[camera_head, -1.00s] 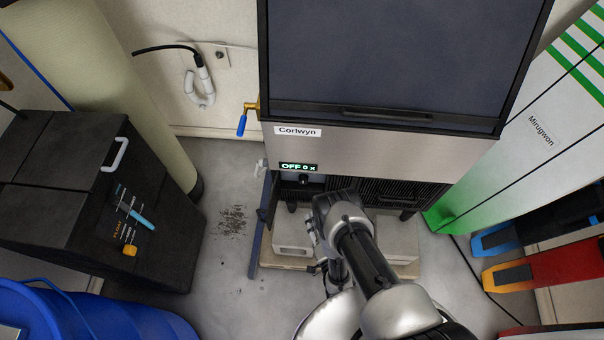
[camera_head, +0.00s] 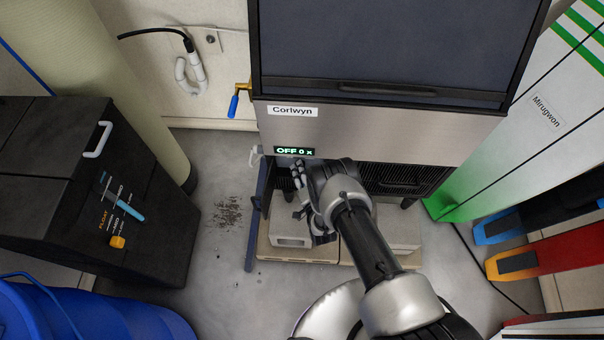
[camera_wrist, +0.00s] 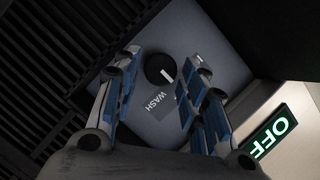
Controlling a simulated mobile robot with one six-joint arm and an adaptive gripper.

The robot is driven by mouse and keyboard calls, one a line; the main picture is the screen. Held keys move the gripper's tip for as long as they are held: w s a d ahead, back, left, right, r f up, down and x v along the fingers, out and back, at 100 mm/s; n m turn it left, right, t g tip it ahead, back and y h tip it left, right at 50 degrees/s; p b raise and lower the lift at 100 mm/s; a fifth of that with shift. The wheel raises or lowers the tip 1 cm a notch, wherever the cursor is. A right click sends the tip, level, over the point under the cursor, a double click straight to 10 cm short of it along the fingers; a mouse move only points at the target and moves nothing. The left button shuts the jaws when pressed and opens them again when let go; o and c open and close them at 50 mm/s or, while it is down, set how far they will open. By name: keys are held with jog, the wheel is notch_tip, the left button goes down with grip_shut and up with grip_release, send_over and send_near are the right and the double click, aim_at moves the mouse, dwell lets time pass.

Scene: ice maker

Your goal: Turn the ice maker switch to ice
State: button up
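The ice maker (camera_head: 400,135) has a steel front strip labelled Corlwyn. Its lit display (camera_head: 294,151) reads OFF 0 x, and OFF also shows in the wrist view (camera_wrist: 270,133). In the wrist view, the round black switch knob (camera_wrist: 157,68) has a white mark and sits on a grey panel above a WASH label (camera_wrist: 157,103). My gripper (camera_wrist: 166,72) is open, with blue-padded fingers on both sides of the knob in the picture. I cannot tell whether they touch it. In the head view, my gripper (camera_head: 303,180) is below the display and covers the knob.
A black box (camera_head: 150,190) with a handle and a blue bin (camera_head: 110,318) stand at the left. A blue-handled valve (camera_head: 233,105) is beside the ice maker. White panels (camera_head: 540,110) lean at the right.

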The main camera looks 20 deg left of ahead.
jog(key=shift+w+a, duration=0.1)
jog(key=shift+w, duration=0.05)
jog(key=c, duration=0.8)
